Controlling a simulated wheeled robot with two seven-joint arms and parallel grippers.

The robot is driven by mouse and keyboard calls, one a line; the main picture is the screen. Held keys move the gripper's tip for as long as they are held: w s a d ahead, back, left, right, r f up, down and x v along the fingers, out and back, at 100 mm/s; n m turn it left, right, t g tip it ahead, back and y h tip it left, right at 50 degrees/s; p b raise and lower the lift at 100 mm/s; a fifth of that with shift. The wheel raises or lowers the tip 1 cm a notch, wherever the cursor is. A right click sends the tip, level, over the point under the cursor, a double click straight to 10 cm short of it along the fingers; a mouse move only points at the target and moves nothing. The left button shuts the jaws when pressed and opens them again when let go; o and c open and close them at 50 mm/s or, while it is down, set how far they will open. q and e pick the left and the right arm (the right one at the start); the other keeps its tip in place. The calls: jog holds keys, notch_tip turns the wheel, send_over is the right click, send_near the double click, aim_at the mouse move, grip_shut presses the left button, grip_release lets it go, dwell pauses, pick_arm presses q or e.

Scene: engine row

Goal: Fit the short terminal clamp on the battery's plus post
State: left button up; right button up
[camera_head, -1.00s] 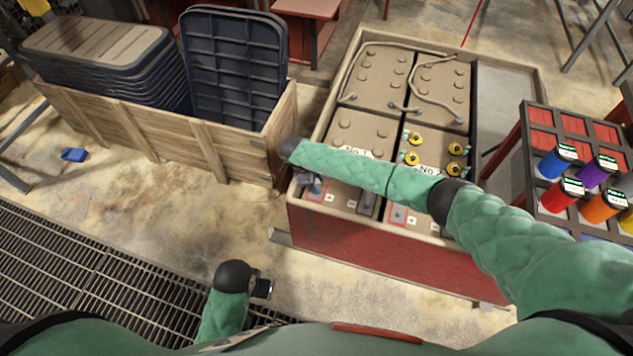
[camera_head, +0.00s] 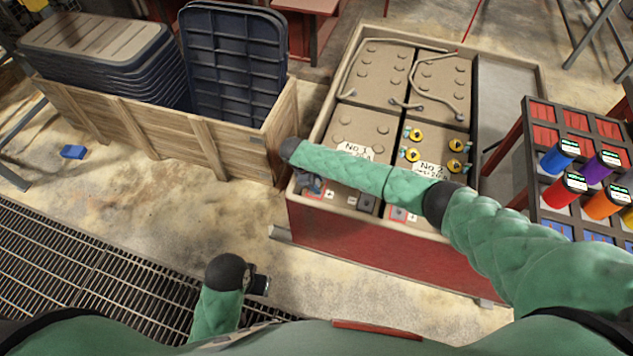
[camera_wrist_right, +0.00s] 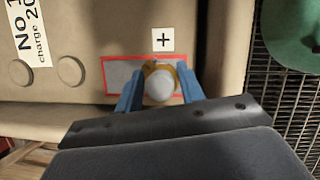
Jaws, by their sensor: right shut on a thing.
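My right gripper (camera_wrist_right: 157,92) is over the near left corner of the battery marked No 1 (camera_head: 360,128). Its blue fingers are shut on a small piece with a pale rounded top (camera_wrist_right: 160,86), which looks like the terminal clamp. A brass-coloured edge shows behind it. It sits within or just above the red outline (camera_wrist_right: 113,60), beside the plus label (camera_wrist_right: 162,40). The post is hidden under it, so I cannot tell whether it is seated. My left gripper (camera_head: 262,285) hangs away from the batteries, and its jaws are unclear.
The battery tray (camera_head: 295,215) has a raised rim. Battery No 2 (camera_head: 428,150) carries several yellow caps. Cables (camera_head: 405,40) lie on the far batteries. A rack of coloured cylinders (camera_head: 535,185) stands right, and a wooden crate (camera_head: 165,135) left.

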dwell(0.3)
jog(key=o, duration=1.2)
jog(key=shift+a+r, duration=0.15)
jog(key=shift+r, duration=0.1)
pick_arm(q)
jog(key=r, duration=0.1)
jog(key=s+r, duration=0.1)
jog(key=r, duration=0.1)
jog(key=r+b, duration=0.1)
jog(key=shift+s+a+r, duration=0.15)
jog(key=shift+s+r, duration=0.1)
jog(key=shift+r, duration=0.1)
pick_arm(e)
jog(key=v, duration=0.7)
pick_arm(q)
jog(key=shift+w, duration=0.1)
pick_arm(e)
jog(key=shift+w+r, duration=0.1)
pick_arm(q)
jog(key=shift+f, duration=0.1)
